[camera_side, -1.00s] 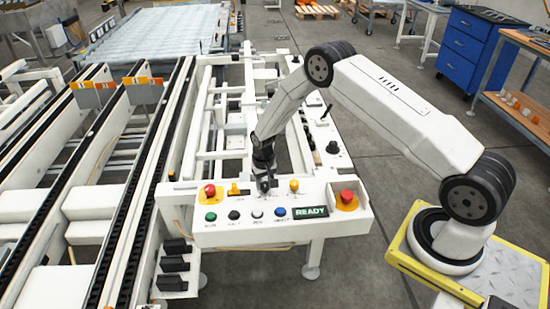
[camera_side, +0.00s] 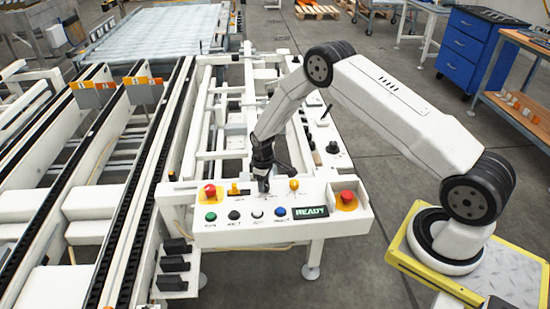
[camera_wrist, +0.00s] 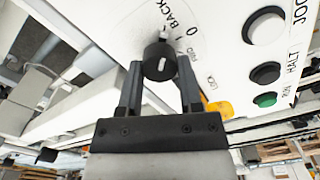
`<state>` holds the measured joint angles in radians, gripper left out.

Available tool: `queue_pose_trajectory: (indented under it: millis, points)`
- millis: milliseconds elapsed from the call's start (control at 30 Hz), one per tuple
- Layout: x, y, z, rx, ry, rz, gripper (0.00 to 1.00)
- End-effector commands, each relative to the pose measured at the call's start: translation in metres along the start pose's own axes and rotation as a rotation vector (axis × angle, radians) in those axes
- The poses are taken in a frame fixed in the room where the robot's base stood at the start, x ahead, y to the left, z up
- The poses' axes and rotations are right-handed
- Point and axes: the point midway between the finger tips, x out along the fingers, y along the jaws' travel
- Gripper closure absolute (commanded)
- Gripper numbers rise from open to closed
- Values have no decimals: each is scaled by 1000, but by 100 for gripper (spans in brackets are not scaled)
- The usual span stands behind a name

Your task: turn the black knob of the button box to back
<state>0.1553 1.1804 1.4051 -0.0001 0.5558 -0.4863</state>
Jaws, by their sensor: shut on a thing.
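The button box (camera_side: 335,218) is a white panel with a lit green READY display. Its black knob (camera_wrist: 158,54) shows in the wrist view as a round cap with a short white mark on its face. The lettering BACK, 0 and FWD curves around it. My gripper (camera_wrist: 160,72) is shut on the knob, one finger on either side. In the side view my gripper (camera_side: 263,188) reaches down to the top of the panel and hides the knob. I cannot tell exactly which label the mark points to.
Red stop buttons on yellow bases stand at the panel's left (camera_side: 210,191) and right (camera_side: 346,197). A yellow-orange knob (camera_side: 294,185) stands close right of my gripper. A row of push buttons (camera_side: 257,214) lines the front. Conveyor rails (camera_side: 140,190) lie to the left.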

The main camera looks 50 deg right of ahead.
Motion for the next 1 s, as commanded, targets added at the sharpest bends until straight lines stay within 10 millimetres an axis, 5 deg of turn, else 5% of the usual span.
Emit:
queue_pose_trajectory:
  millis: [467, 500, 600, 1000]
  points:
    - [0, 0, 0, -24, -2, -1, 100]
    - [0, 0, 0, -24, -2, -1, 51]
    - [0, 0, 0, -24, -2, -1, 19]
    - [-2, 0, 0, -21, 0, 0, 19]
